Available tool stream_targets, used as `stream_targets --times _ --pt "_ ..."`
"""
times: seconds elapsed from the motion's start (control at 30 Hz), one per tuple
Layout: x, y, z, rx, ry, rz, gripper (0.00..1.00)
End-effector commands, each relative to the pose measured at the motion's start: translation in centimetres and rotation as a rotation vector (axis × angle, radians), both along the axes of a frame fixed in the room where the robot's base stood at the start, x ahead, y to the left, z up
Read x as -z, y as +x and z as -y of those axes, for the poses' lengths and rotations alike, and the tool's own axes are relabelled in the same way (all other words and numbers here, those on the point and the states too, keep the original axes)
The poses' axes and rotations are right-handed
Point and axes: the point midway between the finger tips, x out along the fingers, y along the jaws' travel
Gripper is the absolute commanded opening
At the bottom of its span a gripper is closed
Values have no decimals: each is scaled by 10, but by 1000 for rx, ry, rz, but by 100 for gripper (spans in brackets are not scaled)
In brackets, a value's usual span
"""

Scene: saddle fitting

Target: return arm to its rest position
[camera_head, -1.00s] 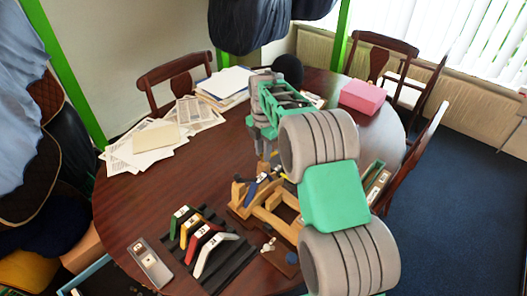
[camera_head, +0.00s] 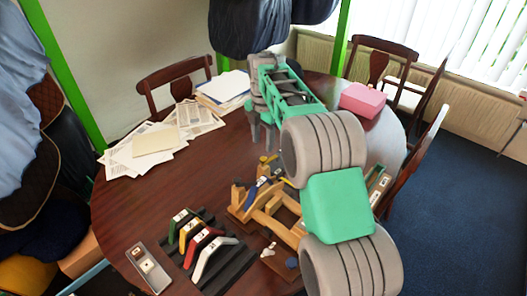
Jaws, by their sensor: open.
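My gripper (camera_head: 263,137) is open and empty, pointing down over the back middle of the round wooden table. It is raised above the wooden fixture (camera_head: 270,205), which has a blue piece (camera_head: 256,188) on its left part. My green and grey arm reaches in from the lower right and hides the right part of the fixture. No object shows between the fingers.
A dark ribbed rack (camera_head: 222,262) holds several coloured angled pieces at the front. A grey tray (camera_head: 148,268) lies left of it. Papers (camera_head: 155,140) and a stack (camera_head: 222,90) lie at the back, a pink box (camera_head: 362,100) at the right. The left-middle tabletop is clear.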

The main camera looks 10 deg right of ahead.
Motion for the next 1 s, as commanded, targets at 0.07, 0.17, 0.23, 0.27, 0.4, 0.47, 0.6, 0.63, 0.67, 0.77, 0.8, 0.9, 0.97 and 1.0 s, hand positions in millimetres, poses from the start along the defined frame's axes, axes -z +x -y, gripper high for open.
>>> stream_targets --times 0.07,0.17,0.23,0.27,0.4,0.47,0.6,0.63,0.67,0.77,0.8,0.9,0.97,1.0 --pt "-9 0 0 0 0 1 45" --pt "-14 0 0 1 0 0 45" --pt "-14 0 0 1 0 0 45" --pt "-14 0 0 1 0 0 45" --pt "-14 0 0 1 0 0 45" --pt "-14 0 0 1 0 0 45" --pt "-26 -12 0 99 1 16 45" --pt "-32 -18 0 159 2 27 45" --pt "-39 -27 -1 232 5 39 45" --pt "-60 -70 -2 562 27 89 45" --pt "-65 -92 -3 715 44 109 45" --pt "-70 -147 -4 1097 99 154 45" --pt "-65 -181 -4 1324 143 175 45" --pt "-59 -202 -4 1470 174 185 45"
